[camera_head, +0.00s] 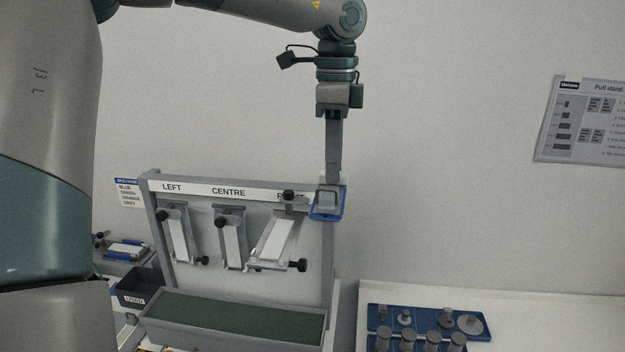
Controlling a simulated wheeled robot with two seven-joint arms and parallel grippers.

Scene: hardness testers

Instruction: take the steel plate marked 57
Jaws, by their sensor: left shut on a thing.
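My left gripper (329,187) hangs straight down at the upper right corner of the grey panel. It is shut on a grey piece with a blue edge (327,208), held at the panel's right end. I cannot read any number on this piece, so I cannot tell whether it is the steel plate marked 57. No marking 57 is legible anywhere in view. My right gripper is not in view.
The grey panel (205,286) carries LEFT, CENTRE and a partly hidden third label above tilted white strips with black knobs. A green-lined tray (318,342) lies before it. A USED bin (136,299) stands left. A blue rack (481,323) with several metal parts sits right.

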